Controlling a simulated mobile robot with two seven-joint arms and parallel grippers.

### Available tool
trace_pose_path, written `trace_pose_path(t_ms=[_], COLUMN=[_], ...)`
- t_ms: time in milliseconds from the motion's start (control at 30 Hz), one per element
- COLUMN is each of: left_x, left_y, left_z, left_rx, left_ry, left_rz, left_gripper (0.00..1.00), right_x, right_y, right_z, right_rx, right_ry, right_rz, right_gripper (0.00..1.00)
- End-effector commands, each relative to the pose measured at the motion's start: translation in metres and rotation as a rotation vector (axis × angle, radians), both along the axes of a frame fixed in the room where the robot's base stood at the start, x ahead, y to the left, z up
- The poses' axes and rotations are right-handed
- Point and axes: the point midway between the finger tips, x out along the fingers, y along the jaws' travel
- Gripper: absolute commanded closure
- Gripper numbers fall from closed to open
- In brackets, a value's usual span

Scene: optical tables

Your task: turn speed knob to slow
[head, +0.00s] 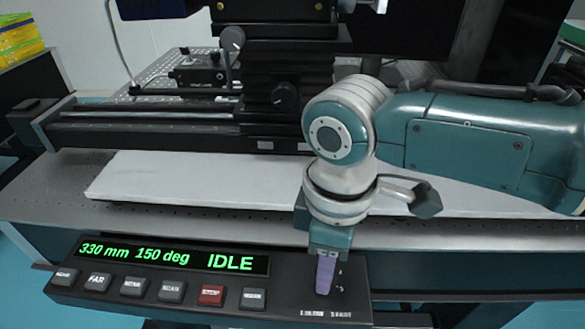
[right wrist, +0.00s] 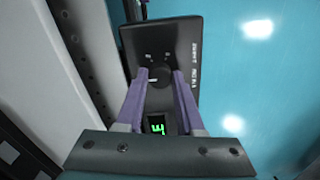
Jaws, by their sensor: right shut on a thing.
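The speed knob (right wrist: 153,78) is a small dark round knob with a light pointer mark, near the end of the black control panel (right wrist: 187,48). My right gripper (head: 324,288) comes down onto the right end of the panel, which also shows in the head view (head: 210,306). In the right wrist view its purple fingers (right wrist: 160,76) stand on either side of the knob, shut on it. In the head view the fingers hide the knob. The small labels around it are too blurred to read. My left gripper is not in view.
The panel's display (head: 170,255) reads "330 mm 150 deg IDLE" in green. Below it are several grey buttons and a red button (head: 211,295). Behind lie a long white slab (head: 190,184) and a black rail stage (head: 150,132) on the optical table.

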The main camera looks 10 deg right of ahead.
Motion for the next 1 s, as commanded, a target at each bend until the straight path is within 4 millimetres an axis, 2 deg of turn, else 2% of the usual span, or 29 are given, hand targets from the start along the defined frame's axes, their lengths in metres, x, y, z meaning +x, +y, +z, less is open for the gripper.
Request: trace_pose_path(t_ms=[533, 567, 800, 1000], left_x=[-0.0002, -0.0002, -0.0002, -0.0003], left_y=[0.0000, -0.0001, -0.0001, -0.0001], left_z=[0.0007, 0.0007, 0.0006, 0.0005], left_rx=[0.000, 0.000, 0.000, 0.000], left_ry=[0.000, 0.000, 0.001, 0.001], left_rz=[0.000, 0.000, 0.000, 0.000], left_gripper=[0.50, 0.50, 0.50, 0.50], right_x=[0.0002, 0.0002, 0.0001, 0.0001], right_y=[0.0011, 0.0011, 0.0007, 0.0004], right_z=[0.0006, 0.0006, 0.0004, 0.0003], right_rx=[0.003, 0.003, 0.002, 0.001], right_ry=[-0.001, -0.001, -0.001, 0.000], right_rz=[0.028, 0.028, 0.026, 0.025], right_gripper=[1.00, 0.61, 0.34, 0.33])
